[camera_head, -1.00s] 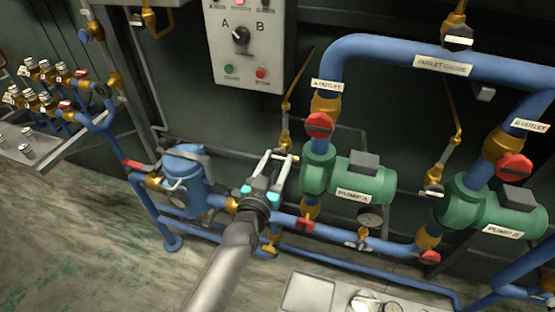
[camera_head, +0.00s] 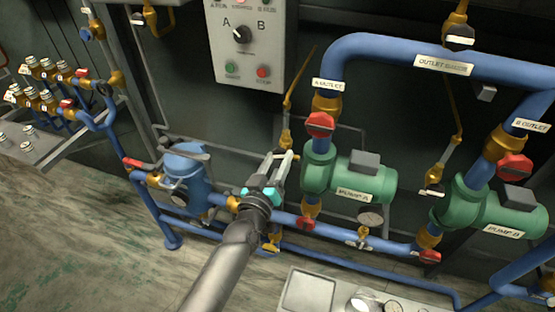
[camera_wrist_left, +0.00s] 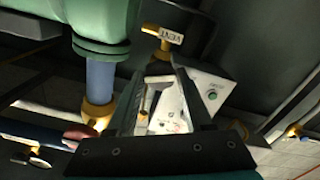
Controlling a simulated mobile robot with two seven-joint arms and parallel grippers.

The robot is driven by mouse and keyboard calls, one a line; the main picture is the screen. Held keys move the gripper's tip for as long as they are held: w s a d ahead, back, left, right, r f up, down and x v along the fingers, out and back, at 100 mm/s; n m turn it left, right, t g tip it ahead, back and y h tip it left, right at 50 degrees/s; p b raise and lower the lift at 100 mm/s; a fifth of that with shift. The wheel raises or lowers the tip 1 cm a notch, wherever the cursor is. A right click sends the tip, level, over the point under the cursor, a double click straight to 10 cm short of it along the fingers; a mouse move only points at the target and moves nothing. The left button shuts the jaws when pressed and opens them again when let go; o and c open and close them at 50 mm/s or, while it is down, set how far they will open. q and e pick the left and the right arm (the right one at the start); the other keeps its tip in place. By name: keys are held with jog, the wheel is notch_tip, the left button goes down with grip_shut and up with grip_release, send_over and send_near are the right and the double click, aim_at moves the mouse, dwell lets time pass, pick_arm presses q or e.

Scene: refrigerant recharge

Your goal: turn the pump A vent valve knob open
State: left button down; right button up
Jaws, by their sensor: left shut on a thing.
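The pump A vent valve knob is a small brass handle with a white VENT label (camera_wrist_left: 162,35), in the upper middle of the left wrist view. In the head view it is mostly hidden by the fingertips, below a thin brass pipe left of green pump A (camera_head: 360,182). My left gripper (camera_head: 283,157) reaches up to it from below, its fingers shut on the knob. In the left wrist view the knob's stem shows at the fingertips, with the label just beyond them. My right gripper is in neither view.
Red-handled valve A outlet (camera_head: 320,123) and the blue pipework stand close to the right of my gripper. A blue strainer (camera_head: 186,172) is to the left. A control box (camera_head: 246,62) hangs on the wall above. Pump B (camera_head: 495,210) is farther right.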

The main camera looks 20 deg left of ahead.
pick_arm(q)
jog(key=n, duration=0.4)
dwell(0.3)
jog(key=shift+n, duration=1)
jog(key=n, duration=0.3)
jog(key=shift+b, duration=0.3)
jog(key=n, duration=0.3)
jog(key=shift+b, duration=0.3)
jog(key=shift+c, duration=2.1)
grip_release()
jog(key=shift+n, duration=0.3)
